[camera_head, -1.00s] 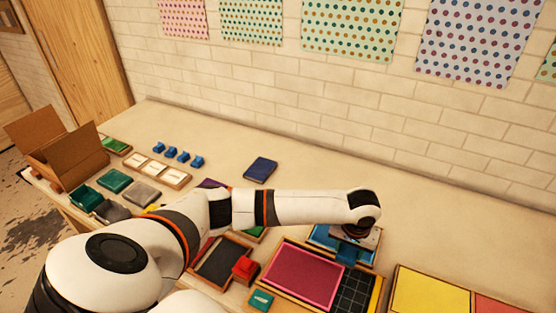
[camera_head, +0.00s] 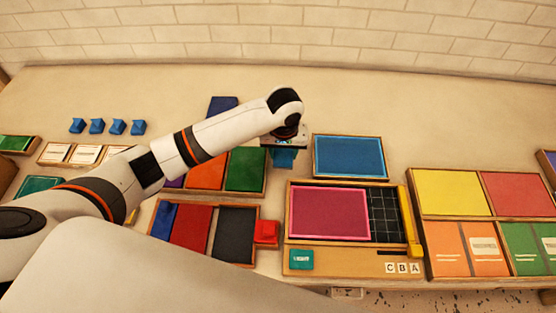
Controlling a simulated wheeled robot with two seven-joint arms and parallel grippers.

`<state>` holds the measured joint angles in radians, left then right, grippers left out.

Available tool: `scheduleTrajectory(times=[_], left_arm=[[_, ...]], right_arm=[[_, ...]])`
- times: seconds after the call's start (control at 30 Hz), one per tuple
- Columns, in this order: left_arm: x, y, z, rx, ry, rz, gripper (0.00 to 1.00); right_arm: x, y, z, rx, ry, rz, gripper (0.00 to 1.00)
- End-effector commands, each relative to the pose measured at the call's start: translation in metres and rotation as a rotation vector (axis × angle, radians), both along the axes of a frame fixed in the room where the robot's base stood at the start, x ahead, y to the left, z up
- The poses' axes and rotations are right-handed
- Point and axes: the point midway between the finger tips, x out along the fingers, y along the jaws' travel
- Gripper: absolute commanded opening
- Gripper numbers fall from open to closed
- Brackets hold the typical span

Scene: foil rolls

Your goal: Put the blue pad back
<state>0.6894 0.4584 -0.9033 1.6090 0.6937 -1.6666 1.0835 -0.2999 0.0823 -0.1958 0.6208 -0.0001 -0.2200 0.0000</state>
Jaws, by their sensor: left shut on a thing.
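A dark blue pad (camera_head: 223,103) lies on the table behind my left forearm, which partly hides it. A light blue panel in a wooden frame (camera_head: 349,156) lies flat at the centre right. My left gripper (camera_head: 284,147) is just left of that panel, pointing down and shut on a small blue block (camera_head: 283,158). The block's contact with the table cannot be told. A tray with purple, orange and green pads (camera_head: 246,169) is left of the gripper, partly covered by my arm. A tray with blue, red and black pads (camera_head: 237,235) lies nearer. My right gripper is out of view.
A wooden tray with a pink panel and black grid (camera_head: 329,212) lies in front. A small red block (camera_head: 267,232) stands beside it. Yellow and red panels (camera_head: 450,193) are at the right. Several small blue blocks (camera_head: 97,126) stand at the left. The table's back strip is clear.

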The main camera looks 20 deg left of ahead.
Motion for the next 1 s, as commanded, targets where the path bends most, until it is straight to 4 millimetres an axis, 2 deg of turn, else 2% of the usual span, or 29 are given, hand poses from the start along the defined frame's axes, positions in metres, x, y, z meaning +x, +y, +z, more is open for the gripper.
scheduleTrajectory(times=[0.17,0.4,0.6,0.83,0.87,0.9,1.0], left_arm=[[0.0,0.0,-0.018,0.0,0.002,0.0,0.25],[0.0,0.001,-0.05,0.002,0.002,0.0,0.25],[0.0,0.001,-0.054,0.0,-0.001,-0.001,0.25],[0.0,0.0,-0.058,0.0,0.0,0.0,0.25],[0.0,0.001,-0.057,0.0,0.0,0.0,0.51],[0.0,0.001,-0.057,0.0,0.0,0.0,0.56],[0.0,0.001,-0.057,0.0,0.0,0.0,0.56]], right_arm=[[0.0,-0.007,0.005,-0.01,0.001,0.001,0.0],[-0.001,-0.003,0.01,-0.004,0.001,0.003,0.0],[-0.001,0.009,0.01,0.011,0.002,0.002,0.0],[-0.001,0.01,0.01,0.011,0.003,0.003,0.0],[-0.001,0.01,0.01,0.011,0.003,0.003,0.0],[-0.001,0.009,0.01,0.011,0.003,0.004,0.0],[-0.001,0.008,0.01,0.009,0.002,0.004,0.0]])
